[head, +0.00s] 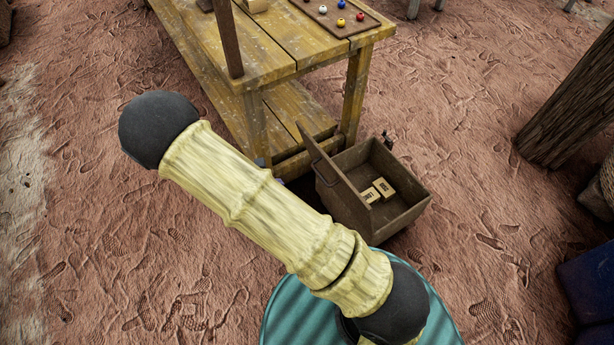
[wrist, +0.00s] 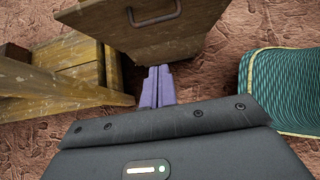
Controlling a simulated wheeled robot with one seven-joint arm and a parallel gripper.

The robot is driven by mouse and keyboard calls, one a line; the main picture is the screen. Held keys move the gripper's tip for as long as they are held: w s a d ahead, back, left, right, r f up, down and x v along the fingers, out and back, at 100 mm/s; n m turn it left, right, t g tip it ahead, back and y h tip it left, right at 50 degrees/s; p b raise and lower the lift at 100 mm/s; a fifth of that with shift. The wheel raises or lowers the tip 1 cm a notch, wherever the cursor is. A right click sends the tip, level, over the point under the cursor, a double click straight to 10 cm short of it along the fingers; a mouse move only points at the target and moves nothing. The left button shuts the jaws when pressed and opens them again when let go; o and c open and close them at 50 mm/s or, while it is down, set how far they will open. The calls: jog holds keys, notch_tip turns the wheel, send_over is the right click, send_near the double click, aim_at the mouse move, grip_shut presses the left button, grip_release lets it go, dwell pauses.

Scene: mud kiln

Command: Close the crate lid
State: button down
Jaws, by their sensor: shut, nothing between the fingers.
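The brown crate (head: 405,214) stands on the ground beside the table in the head view. Its lid (head: 342,188) stands up, open, along the crate's left side, with a dark handle on it. Two small labelled blocks (head: 384,187) lie inside the crate. In the wrist view the lid's outer face (wrist: 150,38) and its metal handle (wrist: 154,17) fill the top middle. My gripper (wrist: 159,70) is shut and empty, its purple fingers at the lid's lower edge in the picture; I cannot tell if they touch. My arm hides the gripper in the head view.
A worn yellow wooden table (head: 270,62) with a lower shelf stands close behind and left of the crate; its wood also shows in the wrist view (wrist: 45,98). A tray (head: 345,24) with coloured balls is on top. A thick post (head: 565,100) stands at right. Sandy ground between is clear.

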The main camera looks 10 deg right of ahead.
aim_at(331, 186)
jog(key=d+r+b+x, duration=0.1)
jog(key=r+b+x, duration=0.1)
jog(key=x, duration=1)
jog(key=shift+w+d+f+b, duration=0.2)
jog(key=shift+w+d+b, duration=0.2)
jog(key=shift+d, duration=0.25)
jog(key=shift+r, duration=0.1)
